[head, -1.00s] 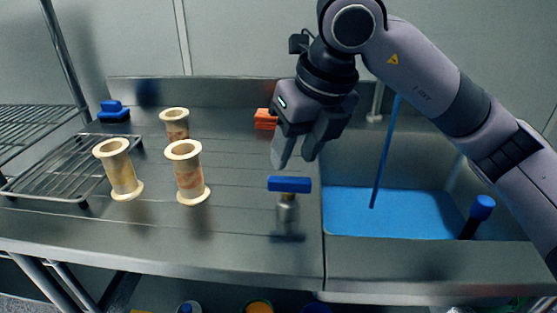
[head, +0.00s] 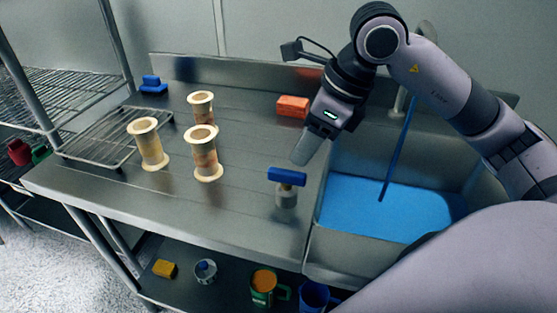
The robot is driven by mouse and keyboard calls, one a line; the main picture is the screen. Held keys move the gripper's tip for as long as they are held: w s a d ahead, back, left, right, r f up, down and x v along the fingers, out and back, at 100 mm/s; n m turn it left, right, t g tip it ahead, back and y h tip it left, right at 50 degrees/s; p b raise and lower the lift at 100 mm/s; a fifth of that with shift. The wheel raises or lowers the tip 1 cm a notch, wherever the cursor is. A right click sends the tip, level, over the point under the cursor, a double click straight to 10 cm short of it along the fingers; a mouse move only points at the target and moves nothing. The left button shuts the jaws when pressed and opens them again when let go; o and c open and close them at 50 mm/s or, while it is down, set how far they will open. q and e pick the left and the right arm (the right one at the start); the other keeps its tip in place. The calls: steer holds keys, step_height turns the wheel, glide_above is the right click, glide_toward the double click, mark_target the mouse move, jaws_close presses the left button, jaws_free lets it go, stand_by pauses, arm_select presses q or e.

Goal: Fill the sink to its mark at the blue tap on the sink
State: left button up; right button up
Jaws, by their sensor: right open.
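The blue tap handle (head: 287,175) sits on a short metal stem on the counter, left of the sink. The sink (head: 323,243) holds blue water (head: 390,208). A blue stream (head: 397,150) runs down into it from the metal spout (head: 400,103). My right gripper (head: 302,156) is open and empty, its fingers pointing down just above and slightly right of the tap handle, apparently apart from it. I cannot make out the fill mark. My arm hides the sink's right side. My left gripper is not in view.
Several cream spools (head: 149,145) stand on the counter (head: 235,185), left of the tap. A wire rack (head: 100,137), a blue block (head: 153,86) and an orange block (head: 293,106) are farther back. A mug (head: 264,287) and other items sit on the lower shelf.

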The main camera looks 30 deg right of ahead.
mark_target(289, 172)
steer(key=shift+n, duration=0.3)
steer(key=x, duration=0.7)
jaws_close()
